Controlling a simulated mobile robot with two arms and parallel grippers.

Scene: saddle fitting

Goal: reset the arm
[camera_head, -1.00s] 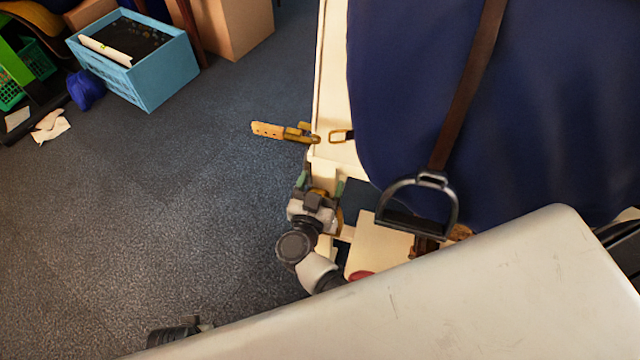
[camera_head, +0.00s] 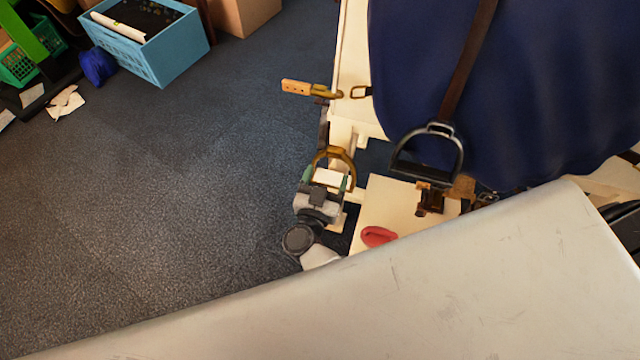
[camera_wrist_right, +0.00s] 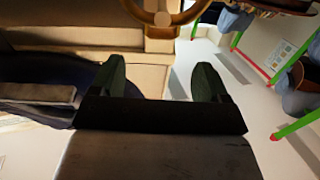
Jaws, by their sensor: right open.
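My right gripper (camera_head: 328,177) is low in the middle of the head view, beside the pale wooden stand (camera_head: 372,128). It is open, with nothing between its green-tipped fingers; these also show apart in the right wrist view (camera_wrist_right: 161,70). A brass-coloured ring (camera_head: 340,153) is just beyond the fingers, and it shows ahead of them at the top of the wrist view (camera_wrist_right: 165,12). I cannot tell whether it touches them. My left gripper is not in view.
A dark blue cloth (camera_head: 520,80) hangs at the right with a brown strap (camera_head: 468,75) and a metal stirrup (camera_head: 430,155). A tan strap end (camera_head: 296,87) sticks out left of the stand. A red object (camera_head: 378,237) lies low. Carpet is clear between gripper and blue crate (camera_head: 165,55).

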